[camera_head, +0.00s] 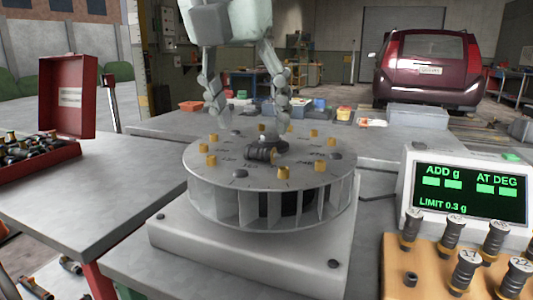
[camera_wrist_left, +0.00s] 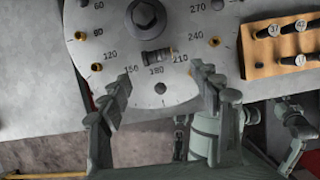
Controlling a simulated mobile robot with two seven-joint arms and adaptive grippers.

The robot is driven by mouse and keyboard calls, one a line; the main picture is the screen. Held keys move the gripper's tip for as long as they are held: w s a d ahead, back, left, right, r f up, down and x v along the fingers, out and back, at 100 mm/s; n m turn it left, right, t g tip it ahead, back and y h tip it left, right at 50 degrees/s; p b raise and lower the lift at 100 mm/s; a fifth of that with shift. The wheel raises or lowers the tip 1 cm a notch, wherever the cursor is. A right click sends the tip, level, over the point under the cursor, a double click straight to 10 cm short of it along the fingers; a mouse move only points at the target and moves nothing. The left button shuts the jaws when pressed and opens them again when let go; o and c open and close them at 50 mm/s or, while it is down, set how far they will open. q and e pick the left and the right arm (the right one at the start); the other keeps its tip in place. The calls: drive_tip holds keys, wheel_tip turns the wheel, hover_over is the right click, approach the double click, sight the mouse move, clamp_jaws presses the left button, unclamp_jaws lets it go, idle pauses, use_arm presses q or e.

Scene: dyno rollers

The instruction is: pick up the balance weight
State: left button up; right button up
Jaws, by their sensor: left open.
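A dark ribbed balance weight (camera_head: 260,153) lies on its side on the grey round disc (camera_head: 215,180), near the hub. In the left wrist view the weight (camera_wrist_left: 157,56) lies by the 180 mark. My left gripper (camera_head: 246,128) points down over the disc, open, with nothing between its fingers. In the left wrist view the open fingers (camera_wrist_left: 163,78) stand on either side of the weight, apart from it. Grey-green parts of what seems my right arm (camera_wrist_left: 297,122) show at the lower right of that view; its jaws are unclear.
Brass pegs ring the disc. A wooden block (camera_head: 400,266) with several numbered weights and a green-lit display (camera_head: 470,190) stand at right. A red case (camera_head: 68,97) with dark parts sits on the left bench (camera_head: 85,195). A dark red car (camera_head: 428,68) is behind.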

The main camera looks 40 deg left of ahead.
sight(258, 151)
use_arm(q)
drive_tip(key=x, duration=0.5)
drive_tip(key=shift+a+f, duration=0.25)
drive_tip(key=c, duration=0.6)
